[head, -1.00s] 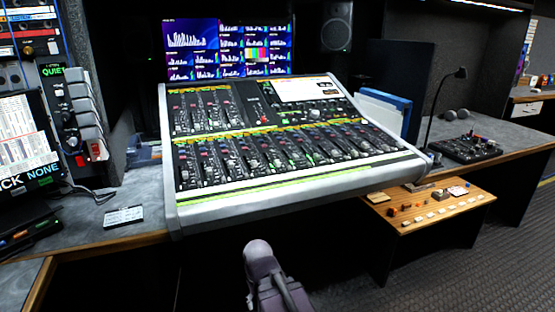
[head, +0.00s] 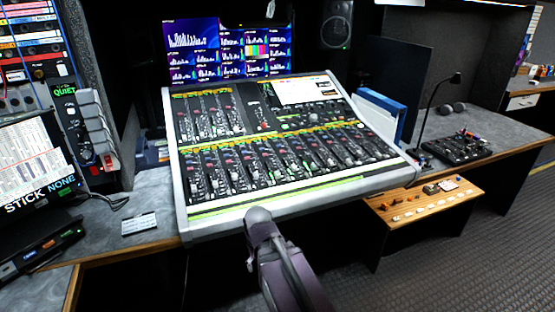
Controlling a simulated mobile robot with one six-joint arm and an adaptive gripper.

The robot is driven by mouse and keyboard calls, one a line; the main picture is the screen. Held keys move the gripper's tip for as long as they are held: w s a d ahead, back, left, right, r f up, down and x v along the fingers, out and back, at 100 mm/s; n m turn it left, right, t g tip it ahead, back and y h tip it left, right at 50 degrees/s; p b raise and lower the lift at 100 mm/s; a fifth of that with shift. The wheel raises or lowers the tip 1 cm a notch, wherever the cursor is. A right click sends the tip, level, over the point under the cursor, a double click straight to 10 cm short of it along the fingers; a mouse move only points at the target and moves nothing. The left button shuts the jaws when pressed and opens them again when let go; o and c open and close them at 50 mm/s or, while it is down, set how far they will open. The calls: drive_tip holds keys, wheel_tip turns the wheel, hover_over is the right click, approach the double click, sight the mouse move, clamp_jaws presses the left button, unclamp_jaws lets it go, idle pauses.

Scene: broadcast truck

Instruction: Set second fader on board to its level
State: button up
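The large mixing board (head: 181,200) stands tilted on the desk in the middle of the head view. It has a pale frame, a lower row of several faders and a shorter upper bank at left. The second fader from the left in the lower row (head: 214,182) is small here, and I cannot read its exact level. Part of my purple-grey arm rises from the bottom edge to the board's front rim. No fingers show, so my gripper is not in view.
A monitor wall (head: 228,48) stands behind the board. At right are a blue binder (head: 384,118), a small mixer (head: 458,148) with a gooseneck lamp and a wooden button panel (head: 424,201). A small card (head: 139,224) lies on the left desk. The dark floor at right is clear.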

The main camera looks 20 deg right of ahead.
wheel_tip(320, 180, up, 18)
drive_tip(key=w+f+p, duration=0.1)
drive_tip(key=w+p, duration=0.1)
drive_tip(key=p, duration=1.4)
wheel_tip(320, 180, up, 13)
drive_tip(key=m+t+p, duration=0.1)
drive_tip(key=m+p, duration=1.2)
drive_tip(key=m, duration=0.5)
hover_over(277, 173)
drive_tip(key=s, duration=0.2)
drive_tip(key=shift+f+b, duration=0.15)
drive_tip(key=shift+b, duration=0.3)
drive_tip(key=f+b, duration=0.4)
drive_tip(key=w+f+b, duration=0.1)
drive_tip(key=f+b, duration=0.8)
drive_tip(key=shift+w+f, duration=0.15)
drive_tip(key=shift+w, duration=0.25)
